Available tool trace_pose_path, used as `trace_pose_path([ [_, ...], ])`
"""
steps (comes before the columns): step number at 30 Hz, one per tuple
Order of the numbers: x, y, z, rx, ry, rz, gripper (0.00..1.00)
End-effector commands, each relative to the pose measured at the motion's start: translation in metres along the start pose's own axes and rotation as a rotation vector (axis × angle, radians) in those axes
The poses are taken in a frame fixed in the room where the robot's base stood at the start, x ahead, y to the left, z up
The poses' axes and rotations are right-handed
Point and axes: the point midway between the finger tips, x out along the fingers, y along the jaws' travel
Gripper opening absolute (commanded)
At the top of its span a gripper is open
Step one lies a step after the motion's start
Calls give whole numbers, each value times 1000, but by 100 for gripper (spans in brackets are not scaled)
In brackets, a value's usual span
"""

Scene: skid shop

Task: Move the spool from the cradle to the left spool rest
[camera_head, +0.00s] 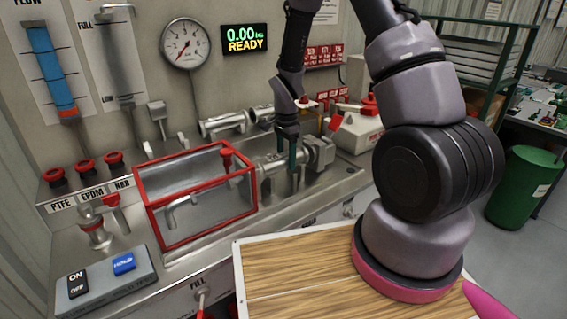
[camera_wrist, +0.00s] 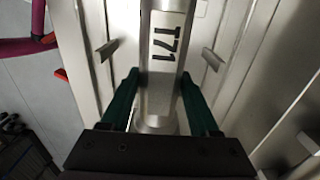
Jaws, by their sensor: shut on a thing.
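The gripper is shut on the spool. A metal clamp-like block (camera_head: 319,152) stands close on its right. The cradle under the spool is mostly hidden, and I cannot tell if the spool touches it. I cannot pick out the left spool rest with certainty.
A clear box with a red frame (camera_head: 143,190) stands close left of the spool. Silver fittings (camera_head: 225,123) lie along the back wall. A red-handled valve (camera_head: 97,228) and a switch box (camera_head: 105,283) are at the front left. A wooden-topped surface (camera_head: 300,275) is in front.

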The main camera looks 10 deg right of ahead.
Motion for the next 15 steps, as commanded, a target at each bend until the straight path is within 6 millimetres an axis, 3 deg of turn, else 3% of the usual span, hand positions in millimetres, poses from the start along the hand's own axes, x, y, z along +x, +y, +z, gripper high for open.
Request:
trace_pose_path([
  [15, -18, -1, 0, 1, 0, -2, 22],
])
